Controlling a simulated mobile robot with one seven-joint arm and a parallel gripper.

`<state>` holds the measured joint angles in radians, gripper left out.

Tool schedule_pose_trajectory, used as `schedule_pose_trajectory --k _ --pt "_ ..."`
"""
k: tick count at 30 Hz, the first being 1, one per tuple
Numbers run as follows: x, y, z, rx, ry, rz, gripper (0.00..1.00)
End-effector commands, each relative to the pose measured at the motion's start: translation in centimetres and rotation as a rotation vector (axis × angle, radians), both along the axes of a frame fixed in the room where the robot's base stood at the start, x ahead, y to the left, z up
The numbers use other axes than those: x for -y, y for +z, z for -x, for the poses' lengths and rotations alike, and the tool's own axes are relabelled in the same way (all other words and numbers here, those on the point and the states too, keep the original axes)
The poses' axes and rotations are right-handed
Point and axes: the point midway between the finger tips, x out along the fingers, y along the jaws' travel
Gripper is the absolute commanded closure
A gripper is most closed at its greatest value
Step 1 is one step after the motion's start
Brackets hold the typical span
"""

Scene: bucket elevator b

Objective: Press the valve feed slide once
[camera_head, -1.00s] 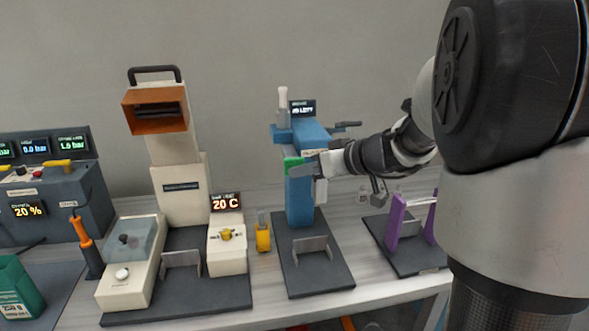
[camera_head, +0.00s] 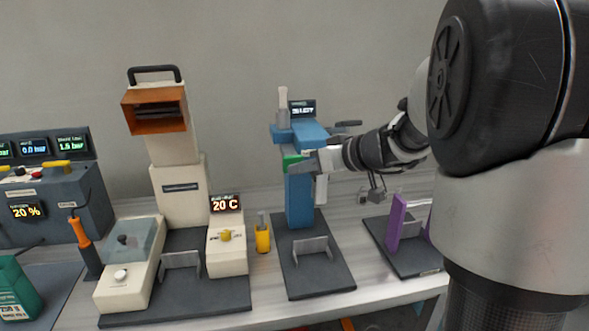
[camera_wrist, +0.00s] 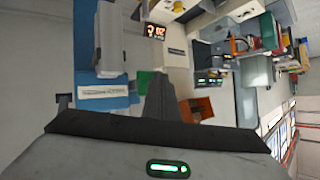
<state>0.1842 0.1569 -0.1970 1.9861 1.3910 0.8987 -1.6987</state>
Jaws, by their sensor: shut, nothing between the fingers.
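A blue upright machine (camera_head: 300,200) stands on a dark base plate near the middle of the head view. A small green block (camera_head: 290,160), which looks like the feed slide, sits on its front at mid height. My gripper (camera_head: 300,168) is shut and empty, with its tip at the green block; whether they touch I cannot tell. In the wrist view the shut fingers (camera_wrist: 160,95) lie right beside the green block (camera_wrist: 144,80) and the labelled blue body (camera_wrist: 112,103). The fingers hide part of the block in the head view.
A small display (camera_head: 302,109) tops the blue machine. A cream machine (camera_head: 180,190) with an orange hood (camera_head: 155,112) stands to the left, with a yellow holder (camera_head: 262,238) between. A purple fixture (camera_head: 397,222) stands to the right, below my arm.

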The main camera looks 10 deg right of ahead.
Motion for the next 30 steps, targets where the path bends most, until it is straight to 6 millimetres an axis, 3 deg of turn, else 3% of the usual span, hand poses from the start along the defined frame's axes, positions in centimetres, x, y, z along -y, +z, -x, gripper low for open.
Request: schedule_pose_trajectory --k 30 --pt "0.00 0.08 -0.99 0.002 0.000 -0.001 1.00"
